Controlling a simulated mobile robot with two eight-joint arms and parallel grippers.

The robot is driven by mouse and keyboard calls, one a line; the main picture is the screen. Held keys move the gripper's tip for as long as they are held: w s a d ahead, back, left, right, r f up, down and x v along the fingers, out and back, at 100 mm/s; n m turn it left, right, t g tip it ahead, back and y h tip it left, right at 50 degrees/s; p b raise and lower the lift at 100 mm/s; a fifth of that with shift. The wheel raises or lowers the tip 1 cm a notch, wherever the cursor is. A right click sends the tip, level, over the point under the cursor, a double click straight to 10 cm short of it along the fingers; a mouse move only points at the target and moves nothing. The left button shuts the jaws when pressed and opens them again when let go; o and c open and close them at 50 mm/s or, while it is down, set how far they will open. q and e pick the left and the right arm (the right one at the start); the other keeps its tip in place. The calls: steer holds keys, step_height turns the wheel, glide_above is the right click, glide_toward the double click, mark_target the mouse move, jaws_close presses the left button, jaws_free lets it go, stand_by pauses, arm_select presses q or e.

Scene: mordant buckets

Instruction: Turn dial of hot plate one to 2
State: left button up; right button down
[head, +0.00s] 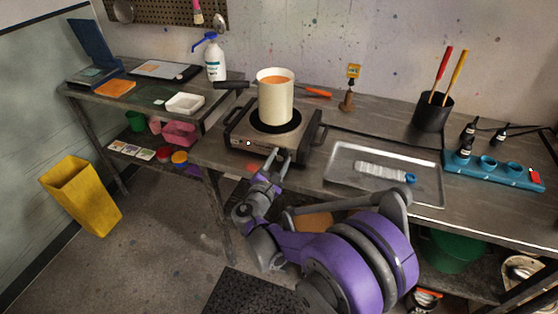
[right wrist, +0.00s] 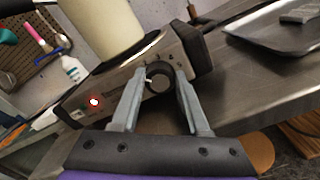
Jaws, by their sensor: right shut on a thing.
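Hot plate one (head: 240,141) stands on the metal workbench, with a tall cream pot (head: 275,103) of orange liquid on its black top. Its front panel faces me. In the right wrist view the dark round dial (right wrist: 158,77) sits on that panel (right wrist: 122,88), and a pale mark shows on its left side. The numbers around it are too small to read. A red light glows left of the dial. My right gripper (head: 279,157) is shut on the dial, one finger on each side. In the head view the gripper mostly hides the dial. My left gripper is out of view.
A metal tray (head: 428,188) with a blue-capped clear item lies right of the hot plate. A black cup (head: 432,113) and a blue rack (head: 520,178) stand farther right. An orange-handled tool lies behind the pot. A white bottle (head: 214,64) stands at back left.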

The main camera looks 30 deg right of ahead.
steer(key=m, duration=0.5)
stand_by(0.6)
steer(key=shift+c, duration=2)
jaws_free()
steer(key=v, duration=1)
steer(key=shift+s+a+b, duration=0.25)
steer(key=shift+a+b, duration=0.05)
